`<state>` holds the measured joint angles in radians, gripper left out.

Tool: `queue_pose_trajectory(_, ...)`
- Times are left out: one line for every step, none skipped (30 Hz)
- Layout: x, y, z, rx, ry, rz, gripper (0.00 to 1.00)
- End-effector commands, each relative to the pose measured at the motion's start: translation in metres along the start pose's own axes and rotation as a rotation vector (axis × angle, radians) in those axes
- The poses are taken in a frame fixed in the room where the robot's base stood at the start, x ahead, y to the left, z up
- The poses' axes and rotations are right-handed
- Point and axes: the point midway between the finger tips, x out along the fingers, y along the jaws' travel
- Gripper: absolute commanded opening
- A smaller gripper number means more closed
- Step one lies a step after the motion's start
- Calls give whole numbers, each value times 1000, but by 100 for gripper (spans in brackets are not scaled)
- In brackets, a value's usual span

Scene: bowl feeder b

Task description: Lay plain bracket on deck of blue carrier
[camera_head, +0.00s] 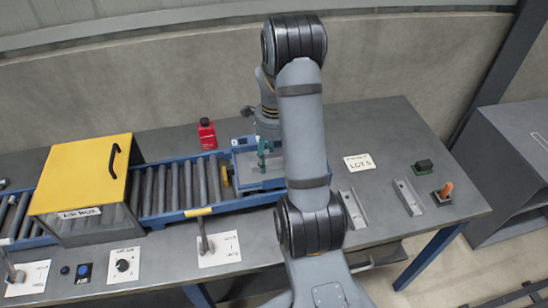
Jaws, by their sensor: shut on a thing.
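The blue carrier (240,146) sits at the right end of the roller conveyor, its grey deck (258,182) partly hidden by my arm. My gripper (263,160) points down over the carrier, low above its deck, with teal parts showing. It is shut on the plain bracket, which is too small and too covered to make out clearly. I cannot tell whether the bracket touches the deck. Two grey metal angle pieces (353,208) (408,197) lie on the table to the right of my arm.
A yellow-topped box (80,175) straddles the conveyor rollers (180,185) at left. A red block (207,134) stands behind the carrier. A lot card (359,162), a dark green block (424,167) and an orange peg (446,190) are at right. Upright posts (204,240) stand in front.

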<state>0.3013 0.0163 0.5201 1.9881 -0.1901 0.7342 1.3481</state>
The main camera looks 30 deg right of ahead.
Motion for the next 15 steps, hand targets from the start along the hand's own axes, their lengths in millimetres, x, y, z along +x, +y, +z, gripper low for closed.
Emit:
queue_pose_trajectory(0,0,0,0,0,-1,24)
queue_pose_trajectory(0,0,0,0,0,-1,24)
queue_pose_trajectory(0,0,0,0,0,-1,24)
queue_pose_trajectory(1,0,0,0,0,-1,24)
queue_pose_trajectory(2,0,0,0,0,-1,24)
queue_pose_trajectory(3,0,0,0,0,-1,24)
queue_pose_trajectory(4,0,0,0,0,-1,24)
queue_pose_trajectory(5,0,0,0,0,-1,24)
queue_pose_trajectory(3,0,0,0,0,-1,55)
queue_pose_trajectory(3,0,0,0,0,-1,57)
queue_pose_trajectory(3,0,0,0,0,-1,59)
queue_pose_trajectory(3,0,0,0,0,0,61)
queue_pose_trajectory(3,0,0,0,0,0,63)
queue_pose_trajectory(3,0,0,0,0,0,64)
queue_pose_trajectory(3,0,0,0,0,0,67)
